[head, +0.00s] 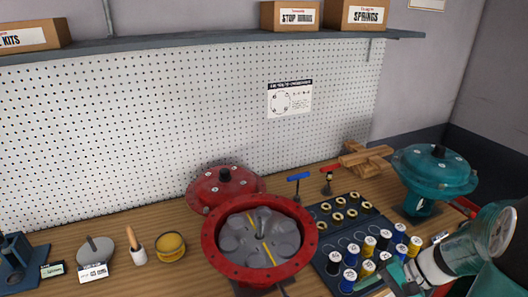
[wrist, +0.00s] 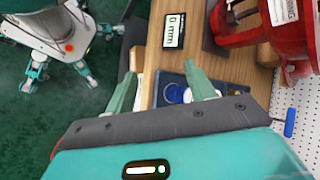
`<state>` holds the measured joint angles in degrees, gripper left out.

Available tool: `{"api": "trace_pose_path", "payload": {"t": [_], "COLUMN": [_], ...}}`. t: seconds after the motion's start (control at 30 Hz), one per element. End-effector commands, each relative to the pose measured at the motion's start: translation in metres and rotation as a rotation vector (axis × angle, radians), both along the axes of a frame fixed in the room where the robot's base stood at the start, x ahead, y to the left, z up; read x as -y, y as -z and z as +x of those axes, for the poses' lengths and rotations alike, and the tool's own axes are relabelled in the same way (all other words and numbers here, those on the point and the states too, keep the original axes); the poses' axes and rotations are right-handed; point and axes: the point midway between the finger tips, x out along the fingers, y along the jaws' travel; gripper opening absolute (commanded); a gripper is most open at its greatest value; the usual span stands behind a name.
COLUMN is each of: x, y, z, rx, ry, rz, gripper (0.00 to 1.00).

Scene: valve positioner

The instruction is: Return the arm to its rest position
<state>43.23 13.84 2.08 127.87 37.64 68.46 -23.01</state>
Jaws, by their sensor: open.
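My arm (head: 470,250) comes in from the right edge in the head view and reaches down-left over the bench's right front. Its end is partly cut off at the bottom edge. In the wrist view my gripper (wrist: 162,84) has its two pale green fingers spread apart, with nothing between them. Beyond the fingers lie the bench edge and part of a dark blue tray (wrist: 172,84). My own white and teal body and legs show at the wrist view's upper left, over a green floor.
The red valve housing (head: 212,250) stands open mid-bench. The tray of springs and rings (head: 322,262) lies close beside my arm's end. A teal actuator (head: 435,172) stands behind my arm. A pegboard (head: 170,130) backs the bench. Green floor (wrist: 60,125) beside the bench looks clear.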

Motion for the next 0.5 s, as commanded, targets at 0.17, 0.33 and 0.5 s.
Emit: {"api": "trace_pose_path", "payload": {"t": [0.17,0.33,0.5], "x": [-0.03,-0.054,-0.076], "y": [-0.032,-0.059,-0.085], "z": [-0.004,-0.011,-0.02], "rx": [0.031,0.079,0.153], "ry": [-0.131,-0.233,-0.321], "rz": [-0.17,-0.323,-0.471], "gripper": [0.54,0.54,0.54]}}
